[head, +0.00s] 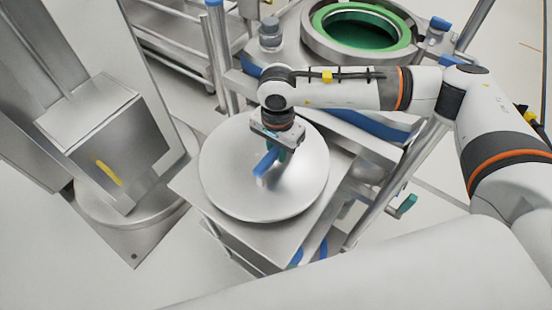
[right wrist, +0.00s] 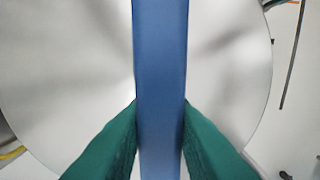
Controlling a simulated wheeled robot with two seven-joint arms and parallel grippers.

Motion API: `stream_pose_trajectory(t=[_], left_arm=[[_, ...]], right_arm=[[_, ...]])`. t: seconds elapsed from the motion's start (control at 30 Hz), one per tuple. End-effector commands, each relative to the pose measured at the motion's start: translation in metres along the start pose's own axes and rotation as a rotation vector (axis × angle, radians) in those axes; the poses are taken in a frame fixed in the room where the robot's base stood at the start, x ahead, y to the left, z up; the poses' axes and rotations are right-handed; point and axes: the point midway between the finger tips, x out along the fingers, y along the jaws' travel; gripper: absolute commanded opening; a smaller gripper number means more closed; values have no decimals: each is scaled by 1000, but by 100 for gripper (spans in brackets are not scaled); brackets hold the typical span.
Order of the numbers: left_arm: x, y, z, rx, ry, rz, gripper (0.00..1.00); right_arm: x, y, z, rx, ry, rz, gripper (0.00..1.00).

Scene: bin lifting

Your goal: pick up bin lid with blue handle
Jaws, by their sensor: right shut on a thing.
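The round silver bin lid (head: 225,180) lies in the middle of the head view, over a metal cart top. Its blue handle (head: 265,163) stands up near its centre. My right gripper (head: 277,153) reaches down onto the handle from above. In the right wrist view the blue handle (right wrist: 160,70) runs up the middle, with the lid (right wrist: 70,60) behind it. The green fingers of the right gripper (right wrist: 160,135) press on the handle from both sides, shut on it. I cannot tell whether the lid is resting or slightly raised. My left gripper is not in view.
A container with a green ring (head: 400,40) stands at the back right. A metal column machine with a yellow handle (head: 109,173) stands at the left. The cart top (head: 190,185) shows under the lid, and a green-handled lever (head: 405,206) sticks out at its right. Open floor lies at the lower left.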

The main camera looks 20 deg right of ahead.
Motion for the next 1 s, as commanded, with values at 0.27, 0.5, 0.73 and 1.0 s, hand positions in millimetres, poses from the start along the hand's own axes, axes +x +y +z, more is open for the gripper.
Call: stream_pose_trajectory(t=[0.27,0.5,0.73,1.0], left_arm=[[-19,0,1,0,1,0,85],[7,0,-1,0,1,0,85],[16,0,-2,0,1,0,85],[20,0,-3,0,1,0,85]], right_arm=[[-13,2,0,0,0,5,0],[-52,2,1,0,-2,11,0],[-89,2,0,0,-2,9,0],[-107,1,0,1,-1,7,0]])
